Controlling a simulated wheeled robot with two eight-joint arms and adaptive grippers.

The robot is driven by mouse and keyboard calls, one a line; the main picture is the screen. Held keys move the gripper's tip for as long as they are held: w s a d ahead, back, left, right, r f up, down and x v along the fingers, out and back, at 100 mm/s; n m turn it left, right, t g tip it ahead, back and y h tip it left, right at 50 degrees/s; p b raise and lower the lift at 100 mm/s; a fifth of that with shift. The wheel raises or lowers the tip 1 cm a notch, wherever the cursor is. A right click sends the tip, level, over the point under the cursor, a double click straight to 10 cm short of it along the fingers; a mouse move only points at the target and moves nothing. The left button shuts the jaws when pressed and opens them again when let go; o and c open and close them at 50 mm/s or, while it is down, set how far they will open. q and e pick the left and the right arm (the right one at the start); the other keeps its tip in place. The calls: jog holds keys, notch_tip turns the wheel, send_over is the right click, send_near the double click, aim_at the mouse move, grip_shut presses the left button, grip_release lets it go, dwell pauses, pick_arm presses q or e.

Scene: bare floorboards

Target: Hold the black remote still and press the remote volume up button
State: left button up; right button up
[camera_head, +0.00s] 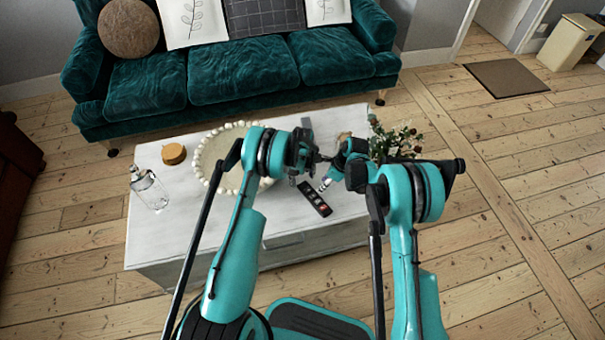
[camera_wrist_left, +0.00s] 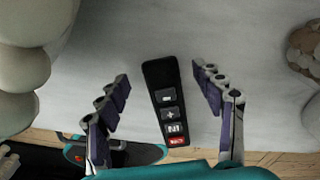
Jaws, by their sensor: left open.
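The black remote (camera_head: 315,198) lies on the white table (camera_head: 290,220), near its front edge. In the left wrist view the remote (camera_wrist_left: 155,74) lies between the spread fingers of my left gripper (camera_wrist_left: 165,80), with a gap on each side. Its minus, plus, another white-marked and red buttons show; the plus button (camera_wrist_left: 171,114) is uncovered. In the head view my left gripper (camera_head: 305,160) is just behind the remote, partly hidden by its own wrist. My right gripper (camera_head: 330,162) points left beside it; its fingers are too small and overlapped to read.
A bead-rimmed round tray (camera_head: 205,165) is left of the grippers. A flower bunch (camera_head: 395,140) is close behind my right wrist. A green sofa (camera_head: 240,70) stands behind the table.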

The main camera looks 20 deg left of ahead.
aim_at(302, 186)
pick_arm(q)
jog(key=shift+f, duration=1.2)
jog(key=c, duration=1.3)
pick_arm(e)
grip_shut()
